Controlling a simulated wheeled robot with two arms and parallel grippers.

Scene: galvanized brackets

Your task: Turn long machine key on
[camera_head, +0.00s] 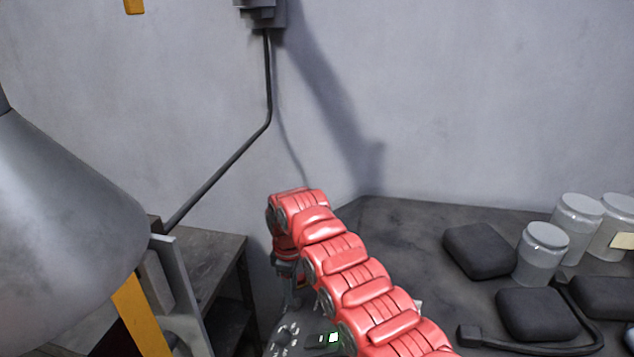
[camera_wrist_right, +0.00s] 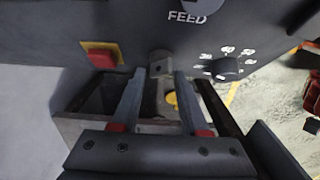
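In the right wrist view, a dark machine panel (camera_wrist_right: 110,25) bears the word FEED. A small grey key-like piece with a hole (camera_wrist_right: 160,64) sticks out at the panel's lower edge. My right gripper (camera_wrist_right: 159,76) is open. Its two fingers stand on either side of this piece, with a visible gap; contact cannot be told. In the head view, my red right arm reaches away from me, and the right gripper (camera_head: 289,283) is small and partly hidden beneath it. The panel (camera_head: 283,342) shows only in part there, and the key piece is hidden. My left gripper is not in view.
On the panel, a red button on a yellow plate (camera_wrist_right: 101,55) and a marked dial (camera_wrist_right: 228,66) flank the key piece. A grey bench (camera_head: 410,225) at right holds jars (camera_head: 542,254) and dark pads (camera_head: 478,250). A large grey cone (camera_head: 60,230) fills the left.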

